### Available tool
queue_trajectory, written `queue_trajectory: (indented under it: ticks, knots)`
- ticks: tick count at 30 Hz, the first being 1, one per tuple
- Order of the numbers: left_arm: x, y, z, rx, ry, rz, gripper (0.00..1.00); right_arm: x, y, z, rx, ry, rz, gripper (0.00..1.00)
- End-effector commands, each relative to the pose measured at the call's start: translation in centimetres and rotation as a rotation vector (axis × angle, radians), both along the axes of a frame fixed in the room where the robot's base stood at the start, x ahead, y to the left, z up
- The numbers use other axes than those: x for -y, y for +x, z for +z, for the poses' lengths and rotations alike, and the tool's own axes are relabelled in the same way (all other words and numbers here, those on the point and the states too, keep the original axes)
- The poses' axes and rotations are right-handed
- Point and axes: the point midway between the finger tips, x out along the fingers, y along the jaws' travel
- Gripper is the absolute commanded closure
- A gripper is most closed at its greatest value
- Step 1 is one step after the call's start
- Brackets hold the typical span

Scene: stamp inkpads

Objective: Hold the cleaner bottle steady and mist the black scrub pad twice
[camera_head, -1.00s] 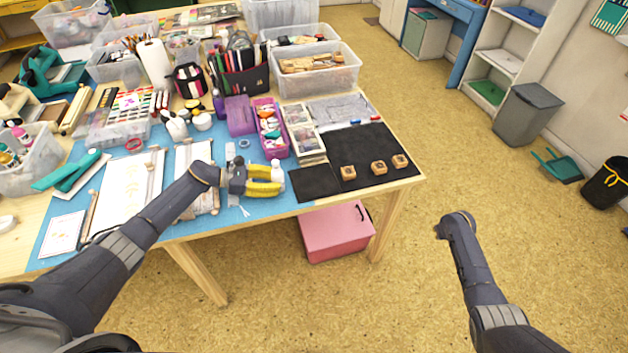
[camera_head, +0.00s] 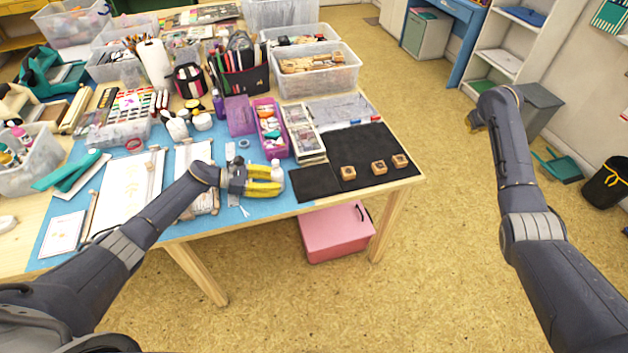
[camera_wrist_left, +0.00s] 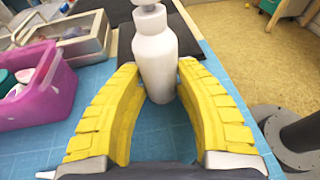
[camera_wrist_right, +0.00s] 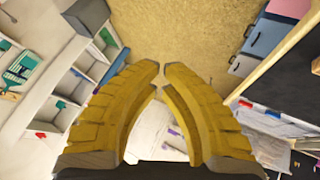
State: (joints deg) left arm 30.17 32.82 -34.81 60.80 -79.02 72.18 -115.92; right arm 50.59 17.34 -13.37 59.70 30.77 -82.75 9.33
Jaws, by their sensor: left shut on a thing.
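The cleaner bottle (camera_head: 277,171) is small and white and stands upright on the blue mat near the table's front edge. My left gripper (camera_head: 264,180) is shut on it; in the left wrist view the bottle (camera_wrist_left: 157,60) sits between the yellow fingertips, its top cut off by the frame. A flat black pad (camera_head: 314,183) lies just right of the bottle, beside a larger black mat (camera_head: 362,150); I take it for the scrub pad. My right gripper (camera_wrist_right: 162,66) is empty, its fingertips a small gap apart, held off the table over the floor side.
Several wooden stamps (camera_head: 378,167) rest on the black mat's front part. A purple bin (camera_head: 256,128) and stacked inkpad boxes (camera_head: 303,132) stand behind the bottle. A pink box (camera_head: 336,235) is under the table.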

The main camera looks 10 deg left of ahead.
Motion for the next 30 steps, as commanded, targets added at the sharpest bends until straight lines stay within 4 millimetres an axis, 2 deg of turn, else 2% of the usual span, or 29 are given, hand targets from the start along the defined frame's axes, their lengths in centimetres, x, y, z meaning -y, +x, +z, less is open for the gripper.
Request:
queue_trajectory:
  ticks: [1, 3, 10, 20, 26, 30]
  knots:
    - [0.0, 0.0, -0.1, 0.0, 0.001, 0.0, 0.83, -1.5, 0.8, 1.8, 0.011, 0.008, 0.02, 1.0]
    - [0.0, 0.0, -0.1, 0.0, 0.001, 0.0, 0.83, -3.8, 1.5, 3.5, 0.016, 0.023, 0.048, 1.0]
    - [0.0, 0.0, -0.1, 0.0, 0.001, 0.0, 0.83, -12.6, 2.8, 6.8, 0.013, 0.086, 0.153, 1.0]
    - [0.0, 0.0, -0.1, 0.0, 0.001, 0.0, 0.83, -26.3, 1.9, 8.6, -0.038, 0.171, 0.312, 1.0]
    - [0.0, 0.0, -0.1, 0.0, 0.001, 0.0, 0.83, -34.4, 0.1, 9.2, -0.088, 0.21, 0.405, 1.0]
    - [0.0, 0.0, -0.1, 0.0, 0.001, 0.0, 0.83, -39.9, -1.9, 9.4, -0.135, 0.229, 0.467, 1.0]
